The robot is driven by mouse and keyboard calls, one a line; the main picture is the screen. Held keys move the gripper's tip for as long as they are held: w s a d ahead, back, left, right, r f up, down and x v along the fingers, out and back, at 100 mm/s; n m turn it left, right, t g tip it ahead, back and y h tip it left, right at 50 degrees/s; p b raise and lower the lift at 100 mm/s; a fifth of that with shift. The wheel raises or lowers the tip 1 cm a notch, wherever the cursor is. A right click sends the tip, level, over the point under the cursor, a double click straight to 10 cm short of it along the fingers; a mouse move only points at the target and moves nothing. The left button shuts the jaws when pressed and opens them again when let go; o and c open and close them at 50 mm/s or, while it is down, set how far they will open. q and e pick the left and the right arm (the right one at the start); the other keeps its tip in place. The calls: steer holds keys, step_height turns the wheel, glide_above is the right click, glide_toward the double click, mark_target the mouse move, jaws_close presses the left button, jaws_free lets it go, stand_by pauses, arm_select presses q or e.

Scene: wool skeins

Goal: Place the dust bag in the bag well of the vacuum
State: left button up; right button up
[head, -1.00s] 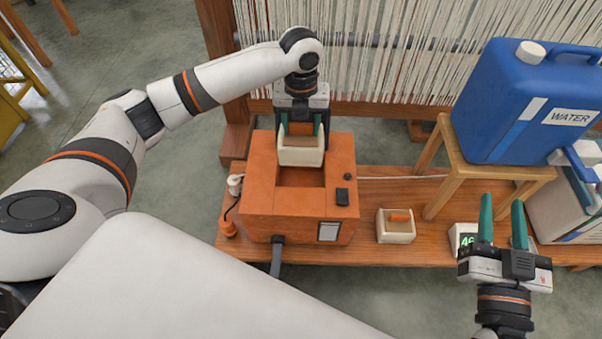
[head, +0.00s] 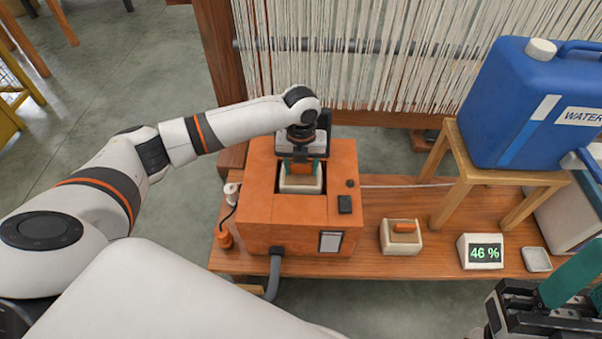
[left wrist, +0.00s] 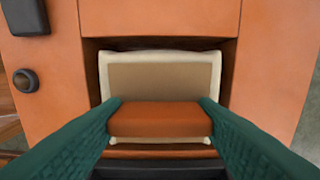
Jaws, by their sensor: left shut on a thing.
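The orange vacuum (head: 260,215) stands on the wooden bench with its rectangular bag well open at the top. My left gripper (head: 302,166) is shut on the orange tab (left wrist: 160,119) of the cream dust bag (head: 301,184). The bag sits within the well opening; in the left wrist view the cream bag (left wrist: 159,60) shows between the well's walls. Its underside is hidden, so I cannot tell whether it touches the bottom. My right gripper (head: 545,300) is at the lower right corner, partly cut off, away from the vacuum.
A second cream bag with an orange tab (head: 401,238) lies on the bench (head: 380,205) right of the vacuum. Beyond it are a 46 % display (head: 480,252) and a small grey dish (head: 536,260). A blue water canister (head: 520,110) stands on a stool (head: 455,198). A loom (head: 350,60) stands behind.

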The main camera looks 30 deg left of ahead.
mark_target(301, 173)
arm_select(q)
step_height(301, 173, down, 3)
steer(key=shift+r+b, duration=0.1)
steer(key=shift+b, duration=0.25)
steer(key=o, duration=1.3)
